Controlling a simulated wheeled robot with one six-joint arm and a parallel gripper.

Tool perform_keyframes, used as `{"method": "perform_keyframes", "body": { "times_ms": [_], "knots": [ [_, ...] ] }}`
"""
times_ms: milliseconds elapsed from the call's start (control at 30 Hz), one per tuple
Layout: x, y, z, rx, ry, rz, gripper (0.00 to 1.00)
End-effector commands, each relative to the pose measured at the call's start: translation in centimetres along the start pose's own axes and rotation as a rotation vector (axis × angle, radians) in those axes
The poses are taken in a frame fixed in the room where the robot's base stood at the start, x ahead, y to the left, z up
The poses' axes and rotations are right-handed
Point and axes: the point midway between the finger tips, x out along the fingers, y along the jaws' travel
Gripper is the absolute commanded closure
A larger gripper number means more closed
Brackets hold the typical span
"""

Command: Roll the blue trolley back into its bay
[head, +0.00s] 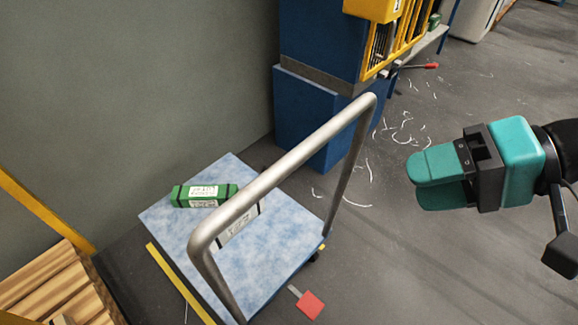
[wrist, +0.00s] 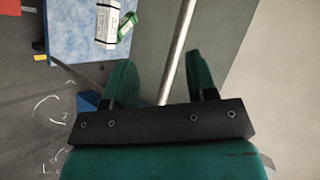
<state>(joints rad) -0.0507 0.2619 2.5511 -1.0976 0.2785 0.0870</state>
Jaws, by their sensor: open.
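The blue trolley (head: 290,262) has a mottled blue deck and a silver tube handle (head: 285,165), and stands at lower centre in the head view. A green packet (head: 190,195) with white labels and a white-labelled box (head: 240,225), partly behind the handle, lie on it. My teal gripper (head: 418,182) is open and empty, right of the handle and apart from it in the head view. In the wrist view, the handle (wrist: 174,65) runs between the spread fingers of my gripper (wrist: 161,65); its depth is unclear. The deck (wrist: 75,30) shows at upper left there.
A yellow floor line (head: 178,283) runs along the trolley's left side. A red marker (head: 310,303) lies on the floor to its right. A blue machine base (head: 325,120) stands behind, a wooden pallet (head: 50,290) at lower left. White thread scraps litter the otherwise open floor at right.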

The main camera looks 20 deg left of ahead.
Motion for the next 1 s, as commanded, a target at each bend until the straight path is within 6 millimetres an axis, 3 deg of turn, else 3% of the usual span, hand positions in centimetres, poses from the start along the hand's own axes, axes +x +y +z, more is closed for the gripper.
{"method": "perform_keyframes", "body": {
  "times_ms": [33, 200, 467, 1000],
  "knots": [
    [1.0, 1.6, -0.9, 0.07, 0.035, -0.08, 0.48],
    [1.2, 2.6, -3.6, 0.226, 0.145, -0.281, 0.48],
    [2.3, 2.2, -4.9, 0.275, 0.18, -0.344, 0.48],
    [13.2, -1.6, -7.4, 0.271, 0.177, -0.342, 0.48]
  ]
}}
